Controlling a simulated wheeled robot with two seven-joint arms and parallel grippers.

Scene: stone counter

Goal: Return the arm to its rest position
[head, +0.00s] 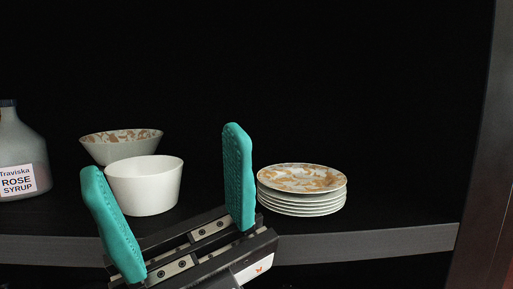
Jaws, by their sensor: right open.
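My right gripper (176,206) is in the lower middle of the head view, in front of a dark shelf. Its two teal fingers stand wide apart, and nothing is held between them. A plain white bowl (150,190) shows in the gap between the fingers, behind them on the shelf. The right-hand finger rises just left of a stack of plates (302,180). I cannot tell whether either finger touches anything. My left gripper is not in view.
A patterned bowl (112,149) stands behind the white bowl. A rose syrup bottle (22,155) stands at the far left. The shelf's front edge (370,244) runs across below, and a dark upright panel (487,150) bounds the right. The shelf is clear right of the plates.

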